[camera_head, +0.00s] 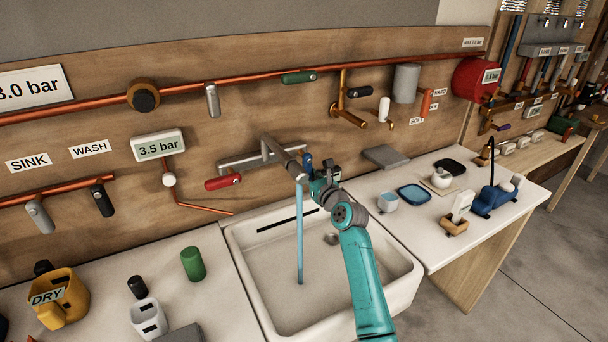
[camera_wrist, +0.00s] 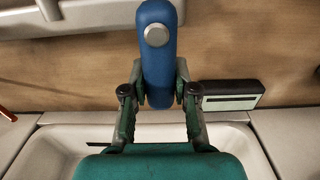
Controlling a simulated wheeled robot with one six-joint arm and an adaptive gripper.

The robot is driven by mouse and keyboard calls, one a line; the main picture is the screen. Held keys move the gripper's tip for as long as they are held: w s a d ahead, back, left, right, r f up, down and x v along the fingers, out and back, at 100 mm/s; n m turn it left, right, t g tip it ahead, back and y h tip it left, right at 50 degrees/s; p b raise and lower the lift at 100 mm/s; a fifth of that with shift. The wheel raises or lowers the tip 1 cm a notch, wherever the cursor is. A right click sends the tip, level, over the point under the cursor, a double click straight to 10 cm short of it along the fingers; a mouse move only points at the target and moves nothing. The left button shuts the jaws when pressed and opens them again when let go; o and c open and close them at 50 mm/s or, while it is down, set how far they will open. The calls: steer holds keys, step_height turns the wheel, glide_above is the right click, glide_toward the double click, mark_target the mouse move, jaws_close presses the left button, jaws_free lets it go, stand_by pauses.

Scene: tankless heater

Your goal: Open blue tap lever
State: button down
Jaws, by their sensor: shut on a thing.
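The blue tap lever (camera_wrist: 157,60) stands upright in the wrist view, with a round metal cap near its top. In the head view only a small part of the blue lever (camera_head: 308,160) shows beside my gripper (camera_head: 322,180). In the wrist view my gripper (camera_wrist: 159,98) is shut on the lever's lower end, one finger on each side. The metal tap body (camera_head: 270,152) is fixed to the wooden wall above the white sink. A blue stream of water (camera_head: 299,235) falls from the spout into the sink (camera_head: 262,262).
A red lever (camera_head: 223,182) sits left of the tap. A grey block (camera_head: 385,157), a light-blue cup (camera_head: 388,201) and a blue dish (camera_head: 414,194) are on the right counter. A green cylinder (camera_head: 193,264) and a yellow jug (camera_head: 62,300) stand on the left counter.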

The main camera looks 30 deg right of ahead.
steer(key=shift+a, duration=0.1)
stand_by(0.4)
steer(key=c, duration=0.9)
jaws_free()
steer(key=s, duration=1.2)
